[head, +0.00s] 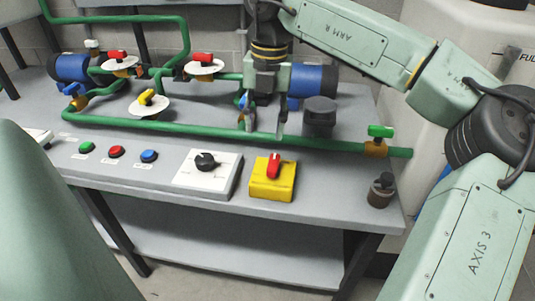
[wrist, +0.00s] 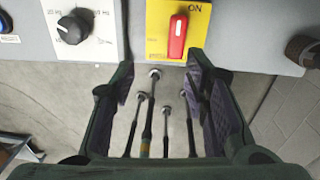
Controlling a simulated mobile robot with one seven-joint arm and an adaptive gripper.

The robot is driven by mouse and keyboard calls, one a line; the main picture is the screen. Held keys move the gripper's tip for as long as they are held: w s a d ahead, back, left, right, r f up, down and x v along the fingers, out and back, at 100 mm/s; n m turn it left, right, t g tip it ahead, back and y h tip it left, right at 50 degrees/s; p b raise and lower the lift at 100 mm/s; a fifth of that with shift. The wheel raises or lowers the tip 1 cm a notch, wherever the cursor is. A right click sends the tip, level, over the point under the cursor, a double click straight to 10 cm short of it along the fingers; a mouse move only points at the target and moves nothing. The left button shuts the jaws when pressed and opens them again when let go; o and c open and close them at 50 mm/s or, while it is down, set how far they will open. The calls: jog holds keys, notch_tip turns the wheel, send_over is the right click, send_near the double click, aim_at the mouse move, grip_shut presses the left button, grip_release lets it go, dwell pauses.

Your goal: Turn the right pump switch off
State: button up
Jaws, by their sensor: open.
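A red switch handle (head: 273,166) stands on a yellow box (head: 259,190) at the front of the bench. In the wrist view the red handle (wrist: 178,38) runs nearly up and down on the yellow plate (wrist: 157,32), with "ON" printed beside its upper end. To its left is a black rotary knob (head: 206,161) on a white box (head: 190,179); the knob also shows in the wrist view (wrist: 72,29). My gripper (head: 263,126) is open and empty, pointing down above the bench behind the yellow box. In the wrist view its fingers (wrist: 160,75) lie below the handle, apart from it.
A green pipe (head: 185,130) runs along the bench behind the switches. Blue motors (head: 310,82), red-handled valves (head: 203,58) and a yellow-handled valve (head: 147,97) stand farther back. A green-handled valve (head: 380,131) and a dark fitting (head: 380,190) are at right. Push buttons (head: 116,151) are at left.

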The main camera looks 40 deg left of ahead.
aim_at(274, 161)
jog(key=shift+m, duration=0.3)
jog(key=f, duration=0.3)
jog(key=w+f, duration=0.1)
jog(key=f, duration=0.3)
jog(key=d+f+p, duration=0.1)
jog(key=f, duration=0.2)
jog(key=shift+w+d+f, duration=0.1)
jog(key=shift+w+f, duration=0.1)
jog(key=shift+w, duration=0.05)
grip_shut()
